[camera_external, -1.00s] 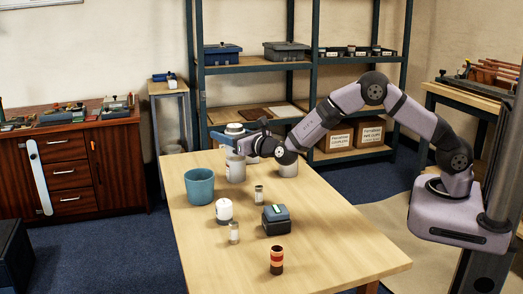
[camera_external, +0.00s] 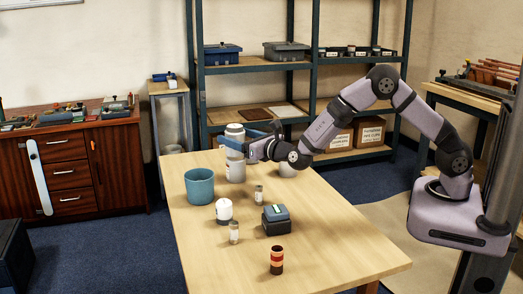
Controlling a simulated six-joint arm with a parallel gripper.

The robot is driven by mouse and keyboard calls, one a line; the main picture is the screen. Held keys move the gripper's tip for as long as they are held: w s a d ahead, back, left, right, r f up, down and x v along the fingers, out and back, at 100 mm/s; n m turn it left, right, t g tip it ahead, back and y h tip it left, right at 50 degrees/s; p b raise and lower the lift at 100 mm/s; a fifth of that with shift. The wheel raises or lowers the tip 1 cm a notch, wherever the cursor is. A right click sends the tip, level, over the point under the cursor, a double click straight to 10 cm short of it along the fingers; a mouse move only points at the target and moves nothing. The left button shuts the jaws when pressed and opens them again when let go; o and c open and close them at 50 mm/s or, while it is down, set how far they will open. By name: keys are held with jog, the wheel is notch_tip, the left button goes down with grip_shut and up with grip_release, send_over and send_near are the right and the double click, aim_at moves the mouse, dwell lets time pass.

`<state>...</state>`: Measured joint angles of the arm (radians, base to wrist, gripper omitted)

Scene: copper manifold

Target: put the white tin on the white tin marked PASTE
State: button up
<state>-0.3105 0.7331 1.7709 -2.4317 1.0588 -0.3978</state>
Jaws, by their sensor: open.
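A white tin (camera_external: 235,130) with a greyish lid stands upright at the far end of the table, directly above a second pale tin (camera_external: 236,172). It appears to rest on that tin, though my gripper hides part of where they meet. No PASTE marking is readable at this size. My gripper (camera_external: 238,142) is open, with its fingers at the upper tin. Whether a finger touches it I cannot tell. Another pale tin (camera_external: 288,171) stands on the table to the right, partly hidden behind my arm.
A teal pot (camera_external: 199,187) stands just left of the stack. Nearer are a white pot (camera_external: 224,212), small jars (camera_external: 259,195) (camera_external: 234,233), a dark box (camera_external: 276,220) and a red-banded cylinder (camera_external: 277,260). The table's (camera_external: 340,255) right front is clear.

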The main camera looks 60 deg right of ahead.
aim_at(243, 139)
jog(key=b+v, duration=0.1)
jog(key=v, duration=0.6)
jog(key=shift+s, duration=0.1)
